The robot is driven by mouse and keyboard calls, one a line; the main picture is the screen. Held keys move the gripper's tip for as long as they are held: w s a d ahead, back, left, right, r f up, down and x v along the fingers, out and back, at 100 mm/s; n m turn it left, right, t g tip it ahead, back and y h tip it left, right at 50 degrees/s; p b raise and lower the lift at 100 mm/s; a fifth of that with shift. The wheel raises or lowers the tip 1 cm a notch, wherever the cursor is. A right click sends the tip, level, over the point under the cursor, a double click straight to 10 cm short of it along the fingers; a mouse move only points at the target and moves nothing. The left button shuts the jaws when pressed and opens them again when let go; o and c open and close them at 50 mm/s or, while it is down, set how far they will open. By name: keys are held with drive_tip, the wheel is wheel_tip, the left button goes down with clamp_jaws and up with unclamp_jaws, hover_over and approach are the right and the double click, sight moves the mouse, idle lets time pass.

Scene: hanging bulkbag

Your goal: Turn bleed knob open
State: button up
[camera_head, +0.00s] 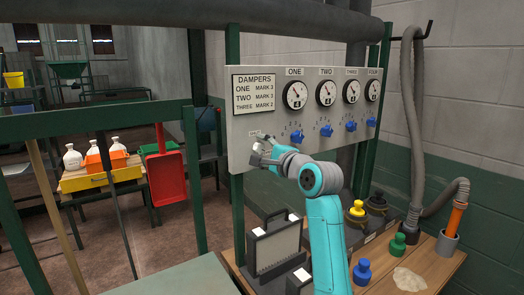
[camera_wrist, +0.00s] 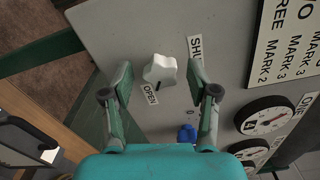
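In the wrist view, the white bleed knob (camera_wrist: 160,70) sits on the grey panel (camera_wrist: 125,25), between the OPEN label (camera_wrist: 150,94) and the SHUT label (camera_wrist: 196,48). A small dark mark shows at the knob's lower edge, close to OPEN. My gripper (camera_wrist: 157,72) is open, with one finger on each side of the knob and a visible gap on both sides. In the head view, my gripper (camera_head: 262,152) is at the panel's lower left corner and largely hides the knob.
The panel also bears several dials (camera_head: 295,95) and blue knobs (camera_head: 297,137), with a DAMPERS sign (camera_head: 254,95) at left. A green post (camera_head: 238,215) stands beside the panel's left end.

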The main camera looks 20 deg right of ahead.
drive_tip(key=v, duration=1.2)
idle(0.4)
